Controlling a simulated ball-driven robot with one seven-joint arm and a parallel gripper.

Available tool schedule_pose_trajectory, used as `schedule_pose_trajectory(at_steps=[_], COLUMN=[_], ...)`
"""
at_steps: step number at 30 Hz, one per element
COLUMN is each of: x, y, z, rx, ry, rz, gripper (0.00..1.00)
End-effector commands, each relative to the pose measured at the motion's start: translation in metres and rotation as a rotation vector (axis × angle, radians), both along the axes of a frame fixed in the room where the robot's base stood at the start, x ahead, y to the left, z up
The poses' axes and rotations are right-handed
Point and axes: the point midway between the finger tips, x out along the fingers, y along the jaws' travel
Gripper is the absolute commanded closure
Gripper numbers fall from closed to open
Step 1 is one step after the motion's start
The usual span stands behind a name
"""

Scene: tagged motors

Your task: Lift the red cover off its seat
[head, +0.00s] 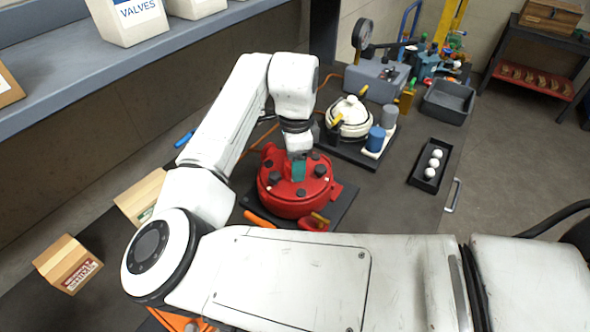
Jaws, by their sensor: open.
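The red cover (277,179) is a round red lid with several dark knobs or bolts on top. It sits on a red round body on a dark base plate (343,207) in the middle of the bench. A small teal part shows at the top of the cover, just under my wrist. My gripper (299,168) is over the top middle of the cover, pointing down. The fingertips are small and partly hidden here, and I cannot tell whether they touch the cover. Nothing is seen held.
A cream motor (349,118) on a dark plate stands behind, with a blue cylinder (376,139) and a grey cylinder (389,116) beside it. A black tray (415,178) with white balls lies at right. Boxes (68,264) stand at left. Bare bench lies right of the red cover.

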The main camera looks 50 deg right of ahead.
Motion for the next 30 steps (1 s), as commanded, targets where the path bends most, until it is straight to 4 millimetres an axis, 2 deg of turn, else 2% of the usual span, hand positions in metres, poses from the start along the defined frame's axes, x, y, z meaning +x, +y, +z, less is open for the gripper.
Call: schedule_pose_trajectory(at_steps=[3,21,30], x=[0.0,-0.0003,0.0001], y=[0.0,-0.0003,-0.0006], z=[0.0,0.0007,0.0025], rx=[0.0,-0.001,-0.004], ry=[0.0,0.001,-0.001], rz=[0.0,-0.001,-0.001], gripper=[0.44,1.0,1.0])
